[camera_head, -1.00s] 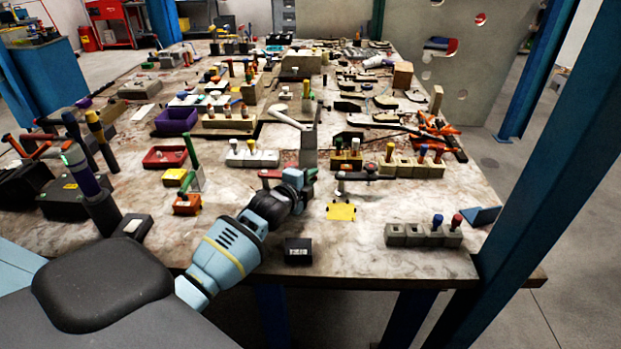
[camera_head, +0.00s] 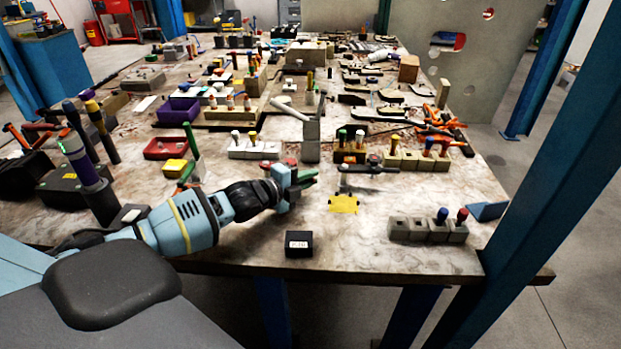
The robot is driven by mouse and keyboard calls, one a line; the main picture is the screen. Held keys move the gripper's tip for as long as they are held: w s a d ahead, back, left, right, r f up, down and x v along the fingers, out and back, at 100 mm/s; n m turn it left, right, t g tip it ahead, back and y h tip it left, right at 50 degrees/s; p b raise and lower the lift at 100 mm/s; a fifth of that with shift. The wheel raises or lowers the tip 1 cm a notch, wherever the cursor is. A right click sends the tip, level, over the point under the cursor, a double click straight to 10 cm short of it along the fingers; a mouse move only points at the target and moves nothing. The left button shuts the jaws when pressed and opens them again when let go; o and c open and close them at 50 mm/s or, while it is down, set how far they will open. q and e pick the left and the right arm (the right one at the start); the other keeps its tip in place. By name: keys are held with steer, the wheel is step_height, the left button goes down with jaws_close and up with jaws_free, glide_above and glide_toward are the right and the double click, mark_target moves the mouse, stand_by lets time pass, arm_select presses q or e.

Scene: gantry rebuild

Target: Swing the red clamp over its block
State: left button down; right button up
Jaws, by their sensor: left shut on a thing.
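My left gripper (camera_head: 292,182) is over the front middle of the table, its arm coming in from the left. It is shut on a small part, mostly hidden by the fingers. A red piece (camera_head: 292,162), which looks like part of the red clamp, shows just behind the fingertips. A green piece (camera_head: 306,177) shows at their right side. Which piece is held, and how the clamp lies to its block, is too small and covered to tell. An upright grey block (camera_head: 312,142) with a pale handle (camera_head: 289,108) stands behind. My right gripper is not in view.
A dark bar with a red knob (camera_head: 373,159) lies to the right, behind a yellow plate (camera_head: 343,203). A black box (camera_head: 299,244) sits near the front edge. Grey blocks with blue and red pegs (camera_head: 428,229) stand front right. A blue post (camera_head: 560,180) rises at the right.

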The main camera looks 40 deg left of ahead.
arm_select(q)
steer(key=shift+r, duration=0.2)
steer(key=c, duration=1.5)
jaws_free()
steer(key=shift+d, duration=0.1)
steer(key=shift+o, duration=0.2)
steer(key=shift+f, duration=0.1)
steer(key=shift+s, duration=0.1)
steer(key=shift+p+v, duration=0.4)
steer(key=shift+v, duration=3.45)
